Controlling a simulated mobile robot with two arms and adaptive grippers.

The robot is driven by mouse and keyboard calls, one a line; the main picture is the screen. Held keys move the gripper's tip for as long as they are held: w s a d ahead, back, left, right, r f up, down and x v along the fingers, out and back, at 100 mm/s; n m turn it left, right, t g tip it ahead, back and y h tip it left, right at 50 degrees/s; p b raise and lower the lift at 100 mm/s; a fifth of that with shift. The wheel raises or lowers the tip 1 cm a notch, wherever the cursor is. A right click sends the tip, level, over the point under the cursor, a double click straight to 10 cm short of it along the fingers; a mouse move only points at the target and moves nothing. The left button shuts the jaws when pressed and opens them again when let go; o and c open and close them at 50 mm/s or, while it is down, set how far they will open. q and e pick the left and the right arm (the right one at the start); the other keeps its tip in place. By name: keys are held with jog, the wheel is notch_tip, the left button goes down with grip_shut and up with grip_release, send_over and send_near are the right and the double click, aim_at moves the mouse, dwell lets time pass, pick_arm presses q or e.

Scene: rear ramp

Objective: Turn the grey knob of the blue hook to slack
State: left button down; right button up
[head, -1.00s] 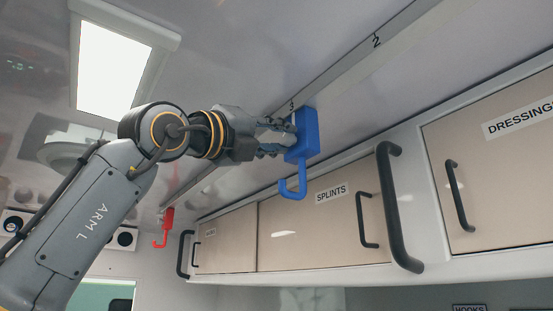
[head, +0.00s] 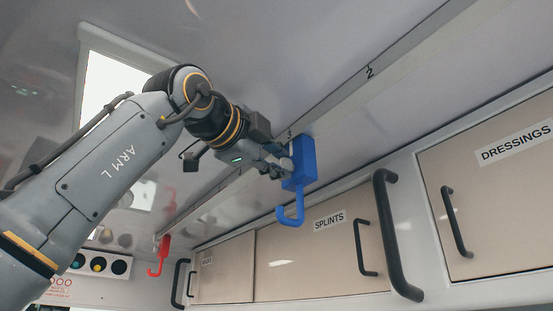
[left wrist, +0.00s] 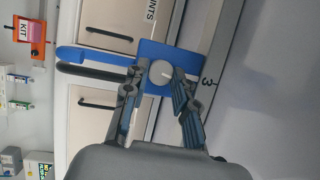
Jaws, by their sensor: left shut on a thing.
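The blue hook (head: 300,165) hangs from the ceiling rail near the mark 3, its block above and its open J-shaped arm below. Its round grey knob (head: 287,164) is on the block's left side, partly covered by my fingers. My left gripper (head: 277,164) is shut on the knob. In the left wrist view the blue hook (left wrist: 150,53) shows behind my left gripper (left wrist: 160,86), with the grey knob (left wrist: 159,76) between the fingertips. A pale line shows on the knob, but I cannot read any slack marking. My right gripper is not in view.
The ceiling rail (head: 350,85) runs diagonally. A red hook (head: 163,254) hangs farther along it. Cabinets marked SPLINTS (head: 310,262) and DRESSINGS (head: 490,210) stand right and below, with a large dark handle (head: 389,225) protruding near the blue hook.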

pick_arm(q)
jog(key=shift+n, duration=0.6)
jog(key=c, duration=1.1)
grip_release()
jog(key=shift+o, duration=0.2)
jog(key=shift+y, duration=0.3)
jog(key=r+v, duration=0.1)
jog(key=v, duration=1.1)
jog(key=shift+f, duration=0.35)
jog(key=shift+w, duration=0.1)
